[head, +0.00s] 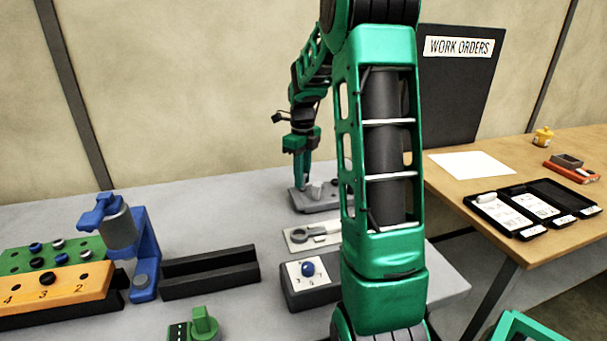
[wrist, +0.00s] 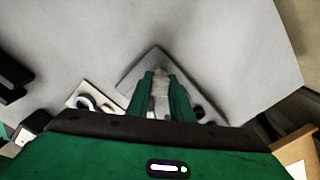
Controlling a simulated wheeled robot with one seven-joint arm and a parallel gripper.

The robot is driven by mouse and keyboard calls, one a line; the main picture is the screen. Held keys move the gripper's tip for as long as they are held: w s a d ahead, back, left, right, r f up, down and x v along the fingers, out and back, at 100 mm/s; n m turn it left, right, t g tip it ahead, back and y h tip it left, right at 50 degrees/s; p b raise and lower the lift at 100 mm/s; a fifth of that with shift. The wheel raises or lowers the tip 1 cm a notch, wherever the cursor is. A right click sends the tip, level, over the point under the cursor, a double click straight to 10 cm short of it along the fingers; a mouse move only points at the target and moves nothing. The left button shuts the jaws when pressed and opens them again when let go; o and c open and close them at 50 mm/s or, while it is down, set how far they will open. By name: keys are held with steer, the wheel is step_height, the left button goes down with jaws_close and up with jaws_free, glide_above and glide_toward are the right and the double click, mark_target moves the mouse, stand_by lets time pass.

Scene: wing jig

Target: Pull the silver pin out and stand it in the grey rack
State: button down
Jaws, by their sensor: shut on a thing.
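My gripper (head: 303,178) is at the far side of the grey bench, over the grey rack (head: 320,206). In the wrist view its two green fingers (wrist: 161,76) are shut on a pale, silver-looking piece, which I take to be the silver pin (wrist: 160,88). The rack (wrist: 130,76) lies below and beyond the fingertips in that view. A pale piece shows beside the fingertips in the head view. I cannot tell whether the pin's lower end is in the rack or just above it. The fingers hide much of the pin.
An orange numbered block (head: 60,288) and a green holed block (head: 75,252) stand at left beside a blue stand (head: 146,250). A black channel (head: 210,273), a blue-knobbed box (head: 310,290) and a white plate with a ring-ended tool (head: 297,238) lie nearer. A wooden table (head: 510,245) stands right.

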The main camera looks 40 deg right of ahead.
steer(key=shift+f, duration=0.3)
steer(key=c, duration=1.5)
jaws_free()
step_height(320, 180, up, 11)
steer(key=shift+w+f, duration=0.1)
steer(key=shift+f, duration=0.05)
steer(key=shift+r, duration=3.5)
